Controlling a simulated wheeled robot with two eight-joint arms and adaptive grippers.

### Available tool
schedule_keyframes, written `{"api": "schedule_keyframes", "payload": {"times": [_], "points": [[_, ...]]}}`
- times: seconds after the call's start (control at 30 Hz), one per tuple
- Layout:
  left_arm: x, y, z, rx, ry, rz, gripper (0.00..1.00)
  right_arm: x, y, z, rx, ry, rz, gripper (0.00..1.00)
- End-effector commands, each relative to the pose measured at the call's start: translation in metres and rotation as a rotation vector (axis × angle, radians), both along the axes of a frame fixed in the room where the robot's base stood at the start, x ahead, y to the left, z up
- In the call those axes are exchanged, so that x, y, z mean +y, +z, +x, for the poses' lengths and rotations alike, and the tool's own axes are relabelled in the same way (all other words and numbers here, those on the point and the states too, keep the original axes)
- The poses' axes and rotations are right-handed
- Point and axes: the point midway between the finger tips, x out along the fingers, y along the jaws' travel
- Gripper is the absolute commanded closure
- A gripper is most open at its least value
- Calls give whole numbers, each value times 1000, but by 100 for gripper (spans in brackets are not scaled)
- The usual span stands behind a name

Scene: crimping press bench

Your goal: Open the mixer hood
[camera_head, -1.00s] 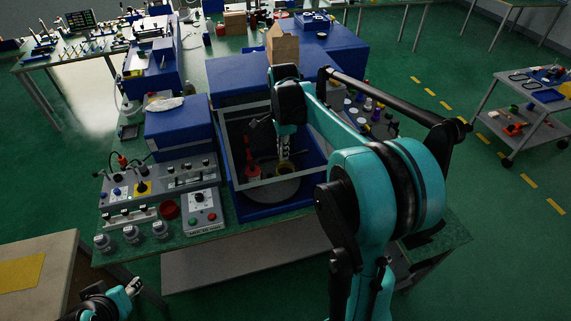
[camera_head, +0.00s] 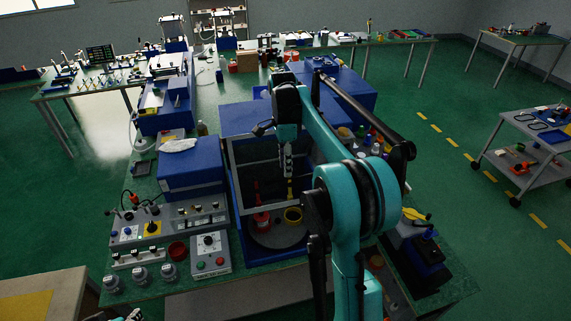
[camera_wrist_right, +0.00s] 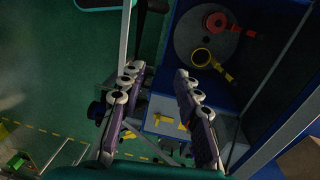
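The mixer is a blue box on the bench with a round grey plate (camera_head: 268,236) inside it. Its hood (camera_head: 233,180), a grey frame with a dark see-through panel, stands raised above the plate. A red part (camera_head: 261,221) and a yellow ring-shaped part (camera_head: 293,215) sit on the plate; both also show in the right wrist view. My right gripper (camera_head: 287,172) points down at the hood frame; the head view does not settle whether they touch. In the wrist view its two fingers (camera_wrist_right: 158,110) are apart with nothing clearly between them. My left gripper (camera_head: 130,315) barely shows at the bottom edge.
A blue box (camera_head: 190,168) stands left of the mixer. A control box (camera_head: 210,254) with red and green buttons is in front of it. Grey jars line the bench's front left. A dark blue device (camera_head: 418,250) stands right of my arm.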

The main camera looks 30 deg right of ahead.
Motion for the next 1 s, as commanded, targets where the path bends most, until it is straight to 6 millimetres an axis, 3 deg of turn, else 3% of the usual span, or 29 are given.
{"api": "schedule_keyframes", "payload": {"times": [0.33,0.73,1.0], "points": [[0,0,0,0,0,0,60,0,8,1,1,0,0,68],[0,0,0,0,0,0,60,-3,88,12,2,0,0,68],[0,0,0,0,0,0,60,-4,115,16,3,0,1,68]]}}
